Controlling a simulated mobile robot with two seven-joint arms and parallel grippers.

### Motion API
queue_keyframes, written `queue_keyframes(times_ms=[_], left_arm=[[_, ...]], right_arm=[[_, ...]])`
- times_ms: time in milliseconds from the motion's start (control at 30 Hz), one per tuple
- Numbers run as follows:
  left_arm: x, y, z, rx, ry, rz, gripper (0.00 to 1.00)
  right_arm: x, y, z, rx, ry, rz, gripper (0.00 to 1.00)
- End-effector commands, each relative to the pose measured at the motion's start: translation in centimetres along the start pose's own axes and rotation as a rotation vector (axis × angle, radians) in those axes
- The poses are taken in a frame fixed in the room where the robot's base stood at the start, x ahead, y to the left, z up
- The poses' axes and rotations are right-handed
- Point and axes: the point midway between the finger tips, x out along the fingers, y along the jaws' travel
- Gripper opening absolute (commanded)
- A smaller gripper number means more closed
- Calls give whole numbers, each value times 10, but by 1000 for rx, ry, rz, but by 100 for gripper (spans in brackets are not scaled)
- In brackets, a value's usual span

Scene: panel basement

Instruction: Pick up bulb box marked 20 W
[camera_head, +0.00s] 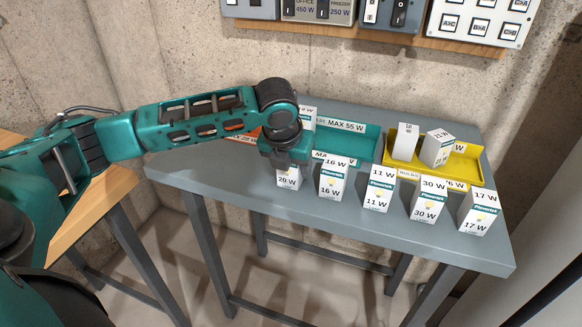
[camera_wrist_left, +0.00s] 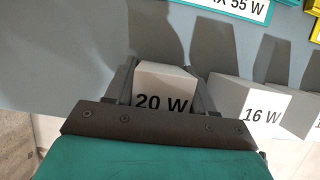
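The bulb box marked 20 W (camera_head: 288,179) is white and stands upright at the left end of the front row on the grey table. My left gripper (camera_head: 288,164) is over it from above and hides its top in the head view. In the left wrist view the box (camera_wrist_left: 164,85) shows between the two fingers of the gripper (camera_wrist_left: 163,90), one finger on each side. The fingers are very close to its sides; I cannot tell whether they touch. My right gripper is not in view.
Boxes marked 16 W (camera_head: 332,181), 11 W (camera_head: 378,190), 30 W (camera_head: 427,201) and 17 W (camera_head: 478,213) stand to the right. Behind are a teal tray (camera_head: 360,146) and a yellow tray (camera_head: 462,170) holding two boxes. The grey table's (camera_head: 215,177) left end is clear.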

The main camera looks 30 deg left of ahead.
Motion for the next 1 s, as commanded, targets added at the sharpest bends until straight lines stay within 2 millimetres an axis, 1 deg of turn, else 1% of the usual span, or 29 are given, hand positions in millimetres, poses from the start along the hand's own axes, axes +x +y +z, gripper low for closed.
queue_keyframes(times_ms=[33,300,533,667,767,867,967,1000], left_arm=[[0,0,0,0,0,0,48],[0,0,0,0,-1,0,23],[-1,0,1,0,-1,0,23],[-7,0,3,-1,-2,-1,23],[-16,0,7,-1,-3,-1,23],[-33,0,15,-1,-5,-2,23],[-57,0,25,-2,-6,-1,23],[-68,0,29,-2,-7,-2,23]], right_arm=[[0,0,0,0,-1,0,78],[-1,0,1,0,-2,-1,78],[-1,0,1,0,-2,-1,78],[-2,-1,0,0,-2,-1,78],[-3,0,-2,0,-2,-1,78],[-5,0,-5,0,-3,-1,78],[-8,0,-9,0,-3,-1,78],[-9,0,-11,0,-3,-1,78]])
